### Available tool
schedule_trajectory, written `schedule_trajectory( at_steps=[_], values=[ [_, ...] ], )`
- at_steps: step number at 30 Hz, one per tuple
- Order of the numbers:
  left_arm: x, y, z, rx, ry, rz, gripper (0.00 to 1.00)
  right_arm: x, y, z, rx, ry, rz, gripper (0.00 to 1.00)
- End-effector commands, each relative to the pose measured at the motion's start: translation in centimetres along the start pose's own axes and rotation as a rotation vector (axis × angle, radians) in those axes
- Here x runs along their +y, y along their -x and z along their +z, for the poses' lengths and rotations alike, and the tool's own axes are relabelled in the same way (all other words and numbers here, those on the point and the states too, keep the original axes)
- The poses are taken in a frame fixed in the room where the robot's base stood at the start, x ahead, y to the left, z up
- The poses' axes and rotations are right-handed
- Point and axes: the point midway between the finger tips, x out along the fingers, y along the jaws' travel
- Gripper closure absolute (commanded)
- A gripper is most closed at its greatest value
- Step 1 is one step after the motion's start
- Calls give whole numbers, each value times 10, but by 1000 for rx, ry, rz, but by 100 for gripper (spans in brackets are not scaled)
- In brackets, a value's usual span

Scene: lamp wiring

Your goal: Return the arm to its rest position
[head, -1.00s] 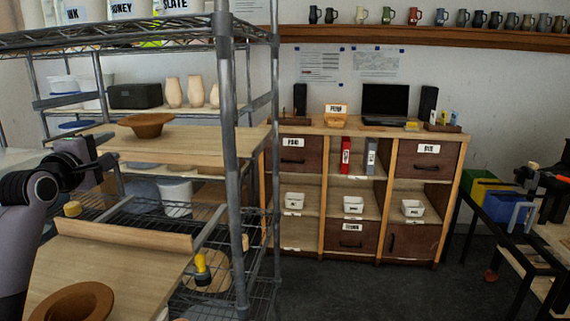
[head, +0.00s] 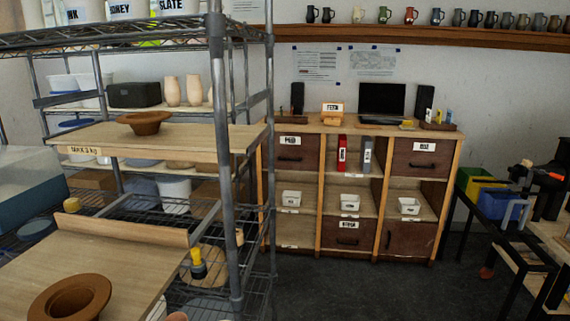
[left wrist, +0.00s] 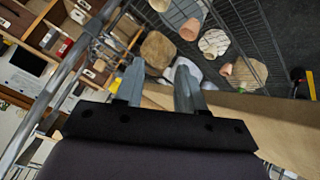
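My left gripper (left wrist: 158,85) shows in the left wrist view with its two grey fingers apart and nothing between them. Past the fingers lie a wire shelf with pots and a wooden board. My left arm is out of the head view. My right gripper is in neither view. In the head view, a brown bowl (head: 145,122) sits on the upper board of the wire rack. Another brown bowl (head: 70,298) rests on the lower board, cut by the bottom edge.
The metal rack post (head: 226,170) stands close by on the left. A wooden cabinet (head: 322,190) with a laptop (head: 382,100) stands at the back. A bench with colored bins (head: 478,188) is at the right. The dark floor (head: 370,285) between is clear.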

Motion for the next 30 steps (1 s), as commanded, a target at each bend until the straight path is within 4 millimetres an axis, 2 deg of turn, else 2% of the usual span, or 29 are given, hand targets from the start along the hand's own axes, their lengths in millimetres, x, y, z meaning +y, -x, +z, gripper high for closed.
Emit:
schedule_trajectory(
  at_steps=[1,6,12,17,18,30],
  values=[
    [-7,8,30,-54,-64,-25,61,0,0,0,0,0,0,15],
    [-29,43,106,-218,-282,-89,61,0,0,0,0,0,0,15],
    [-48,89,168,-386,-477,-121,61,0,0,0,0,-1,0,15],
    [-60,127,203,-506,-598,-129,61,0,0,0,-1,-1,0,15],
    [-59,113,200,-469,-599,-119,61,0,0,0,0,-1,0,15],
    [-52,41,211,-182,-606,-2,61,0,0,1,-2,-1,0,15]
  ],
)
